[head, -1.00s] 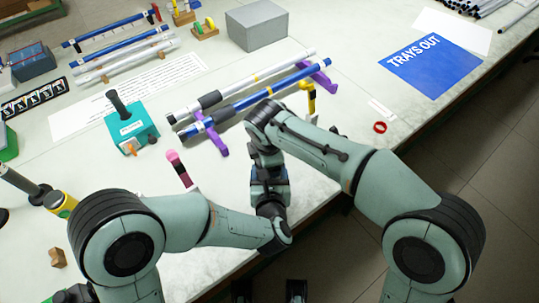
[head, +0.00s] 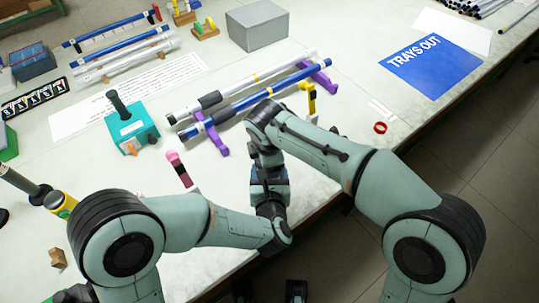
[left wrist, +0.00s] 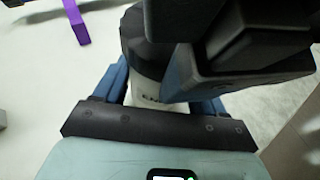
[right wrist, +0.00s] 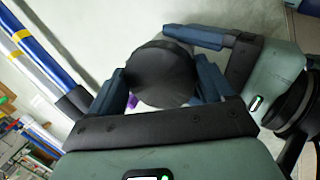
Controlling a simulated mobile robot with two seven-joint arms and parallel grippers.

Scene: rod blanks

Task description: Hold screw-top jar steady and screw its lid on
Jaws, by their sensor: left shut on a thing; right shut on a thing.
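The jar (left wrist: 148,98) shows in the left wrist view as a white body with dark lettering, between the blue fingers of my left gripper (left wrist: 165,92), which is shut on it. The dark round lid (right wrist: 160,76) shows in the right wrist view between the blue fingers of my right gripper (right wrist: 158,88), which is shut on it. In the left wrist view the lid (left wrist: 146,48) is over the jar's top, partly covered by my right gripper. Whether the threads are engaged cannot be seen. In the head view my arms hide jar and lid.
Blue and white rods (head: 255,95) lie on purple supports (head: 219,140) beyond my grippers. A teal block with a black handle (head: 132,130) and a pink-topped tool (head: 178,165) stand to the left. A red ring (head: 380,127) lies near the table's right edge.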

